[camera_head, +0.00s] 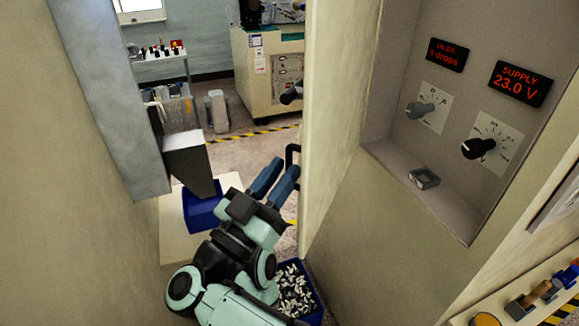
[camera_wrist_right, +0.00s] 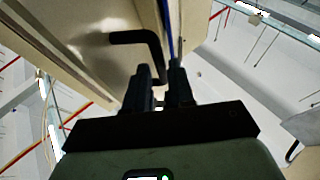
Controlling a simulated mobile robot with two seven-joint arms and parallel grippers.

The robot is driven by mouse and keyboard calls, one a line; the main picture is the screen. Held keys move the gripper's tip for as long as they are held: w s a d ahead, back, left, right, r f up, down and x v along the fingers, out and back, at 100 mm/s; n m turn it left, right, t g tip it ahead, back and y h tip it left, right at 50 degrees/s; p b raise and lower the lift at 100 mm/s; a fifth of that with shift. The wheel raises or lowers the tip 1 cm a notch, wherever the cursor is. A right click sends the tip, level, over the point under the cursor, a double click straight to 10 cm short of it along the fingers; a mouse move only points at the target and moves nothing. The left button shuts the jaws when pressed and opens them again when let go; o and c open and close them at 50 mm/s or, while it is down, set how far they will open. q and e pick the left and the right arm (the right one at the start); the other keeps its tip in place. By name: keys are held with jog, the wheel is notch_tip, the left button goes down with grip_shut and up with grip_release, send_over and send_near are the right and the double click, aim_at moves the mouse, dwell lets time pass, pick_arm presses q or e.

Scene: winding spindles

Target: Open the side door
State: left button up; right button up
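The side door seems to be the tall cream panel (camera_head: 332,110), seen nearly edge-on in the head view. A black bent handle (camera_head: 291,151) sticks out from its left side. The handle also shows in the wrist view (camera_wrist_right: 135,38), with its down-turned end between or just beyond my fingertips. My right gripper (camera_head: 279,172) has its two blue-grey fingers a little apart, at the handle. It also shows in the wrist view (camera_wrist_right: 161,75). I cannot tell whether the fingers touch the handle. My left gripper is not in view.
A panel recess with dials and red displays (camera_head: 521,84) is at right. A blue bin of small metal parts (camera_head: 299,292) stands below my right gripper. A blue tray (camera_head: 202,207) sits under a grey chute (camera_head: 188,160). Bare floor (camera_head: 240,160) lies beyond.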

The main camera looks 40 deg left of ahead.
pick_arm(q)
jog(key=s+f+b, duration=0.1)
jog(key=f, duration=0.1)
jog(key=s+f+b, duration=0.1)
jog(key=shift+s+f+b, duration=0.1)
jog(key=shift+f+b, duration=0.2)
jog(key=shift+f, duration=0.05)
pick_arm(e)
jog(key=v, duration=1)
jog(key=shift+s, duration=0.15)
jog(key=shift+f, duration=0.1)
